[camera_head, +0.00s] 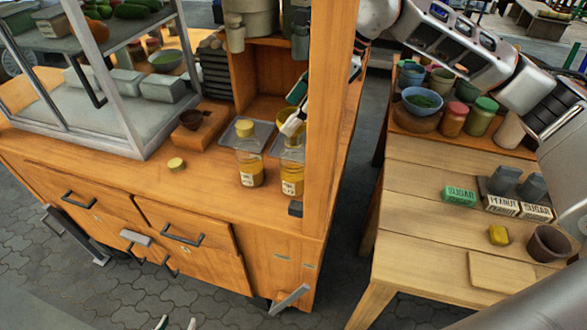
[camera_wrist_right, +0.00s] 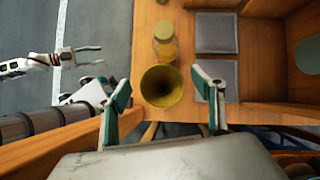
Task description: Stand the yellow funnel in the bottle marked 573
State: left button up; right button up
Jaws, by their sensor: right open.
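The yellow funnel (camera_wrist_right: 162,85) shows mouth-up in the right wrist view, between and just beyond the fingertips of my right gripper (camera_wrist_right: 166,100). The fingers are spread, with gaps on both sides of it. What is under the funnel is hidden there. The label numbers are too small to read. My left gripper (camera_head: 177,323) is open and empty at the bottom edge.
The wooden post (camera_head: 325,120) rises close beside the right-hand bottle. A loose yellow cap (camera_head: 176,163) lies on the counter (camera_head: 205,185). A glass case (camera_head: 100,75) stands left. A side table (camera_head: 425,215) at the right holds boxes and a pot.

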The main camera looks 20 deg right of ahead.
jog(key=v, duration=1.1)
jog(key=shift+d, duration=0.1)
